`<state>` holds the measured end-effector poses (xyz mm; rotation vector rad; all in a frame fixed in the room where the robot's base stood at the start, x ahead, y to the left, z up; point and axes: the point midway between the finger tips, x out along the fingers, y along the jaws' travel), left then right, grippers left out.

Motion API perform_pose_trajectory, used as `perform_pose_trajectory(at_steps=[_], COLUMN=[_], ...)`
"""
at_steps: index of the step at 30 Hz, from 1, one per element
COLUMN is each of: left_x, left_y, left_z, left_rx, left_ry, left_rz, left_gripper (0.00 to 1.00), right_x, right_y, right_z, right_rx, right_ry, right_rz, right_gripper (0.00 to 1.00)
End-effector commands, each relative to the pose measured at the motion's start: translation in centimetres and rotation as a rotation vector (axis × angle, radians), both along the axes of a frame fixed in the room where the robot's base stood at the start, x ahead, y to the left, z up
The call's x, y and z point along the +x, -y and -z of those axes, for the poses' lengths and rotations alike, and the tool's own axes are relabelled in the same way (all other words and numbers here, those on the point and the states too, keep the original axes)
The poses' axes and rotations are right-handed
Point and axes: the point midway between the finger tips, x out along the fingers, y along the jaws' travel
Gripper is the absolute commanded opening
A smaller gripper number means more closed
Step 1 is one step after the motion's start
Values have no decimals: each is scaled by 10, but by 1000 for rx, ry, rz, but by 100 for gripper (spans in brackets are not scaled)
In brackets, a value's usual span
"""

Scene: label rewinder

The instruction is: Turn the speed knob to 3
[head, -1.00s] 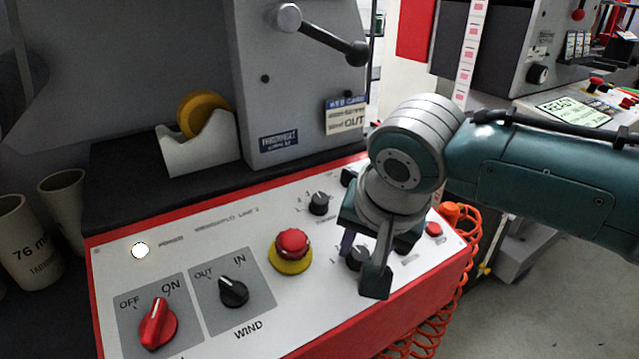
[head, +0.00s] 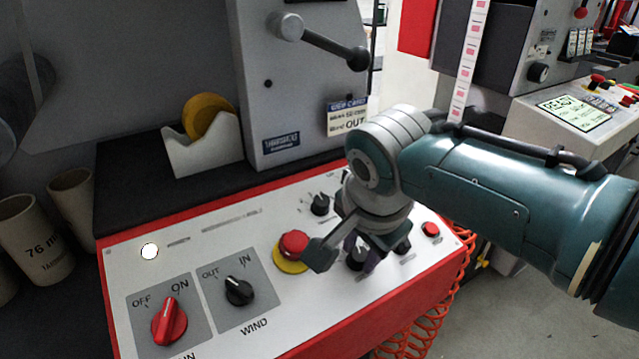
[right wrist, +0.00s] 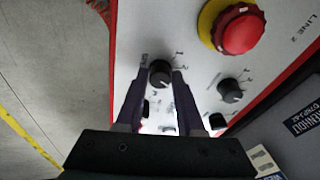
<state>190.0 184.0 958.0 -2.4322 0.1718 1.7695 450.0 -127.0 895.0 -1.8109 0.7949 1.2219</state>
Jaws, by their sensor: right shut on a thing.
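My right gripper (head: 358,250) reaches down onto the front right part of the control panel. It is shut on a small black knob (head: 357,260). In the right wrist view the black knob (right wrist: 160,74) sits between the two fingertips, with a printed scale around it. The figures 1 and 2 show beside it; other marks are partly hidden by the fingers. I take this as the speed knob, but its name label is not readable. Its pointer position is too small to tell. My left gripper is not in view.
A red emergency button (head: 294,244) on a yellow base stands just left of the gripper. Another black knob (head: 320,204) lies behind it. A black WIND switch (head: 239,291), a red OFF/ON switch (head: 169,322) and a small red button (head: 431,229) are on the same panel.

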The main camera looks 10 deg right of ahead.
Motion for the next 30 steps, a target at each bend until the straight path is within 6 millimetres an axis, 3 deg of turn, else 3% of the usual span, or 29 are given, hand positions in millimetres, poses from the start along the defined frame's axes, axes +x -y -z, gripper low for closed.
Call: perform_pose_trajectory(at_steps=[9, 10, 17, 26, 30], left_x=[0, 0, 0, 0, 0], left_y=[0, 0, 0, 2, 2], left_z=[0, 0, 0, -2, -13], left_rx=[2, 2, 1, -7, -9], left_ry=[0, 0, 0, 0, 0], left_rz=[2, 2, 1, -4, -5], left_gripper=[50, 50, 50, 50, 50], right_x=[-1, -1, 0, 0, -4], right_y=[1, 1, 1, 0, -1], right_z=[1, 1, 1, -2, -17], right_rx=[-2, -2, -2, -1, 0], right_ry=[-2, -2, -1, 0, 1], right_rz=[2, 2, 1, 0, 0], right_gripper=[0, 39, 65, 66, 66])
